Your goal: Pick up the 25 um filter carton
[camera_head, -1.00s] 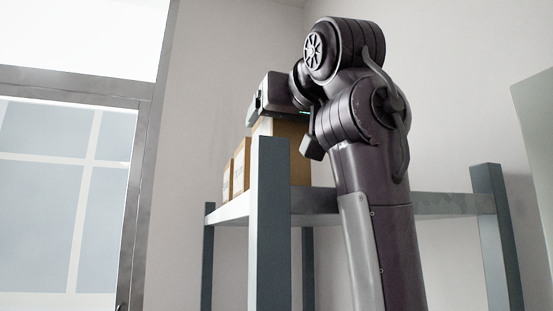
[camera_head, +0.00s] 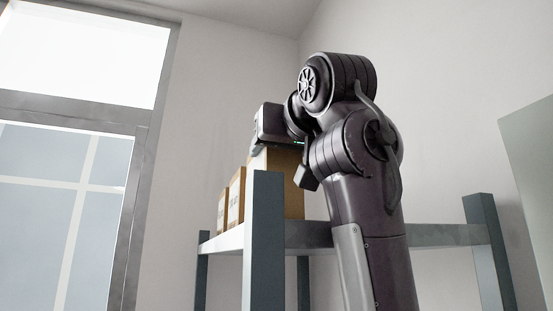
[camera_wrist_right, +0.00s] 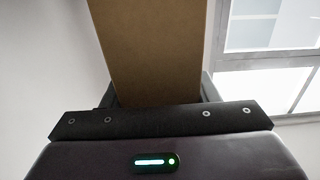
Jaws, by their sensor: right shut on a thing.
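Several brown cartons stand in a row on a raised metal shelf in the head view. The nearest and tallest-looking carton (camera_head: 290,180) is under my right gripper (camera_head: 277,150), which reaches it from above. The other cartons (camera_head: 236,195) stand behind it to the left, with labels too small to read, so I cannot tell which is marked 25 um. In the right wrist view, a plain brown carton face (camera_wrist_right: 150,50) fills the space between the two dark fingers of my right gripper (camera_wrist_right: 157,88), shut on it. My left gripper is not in view.
The shelf (camera_head: 400,233) has grey posts; a front post (camera_head: 264,230) partly hides the held carton. The shelf board right of my arm looks empty. A window (camera_head: 60,210) is at left, and a pale panel (camera_head: 530,160) is at right.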

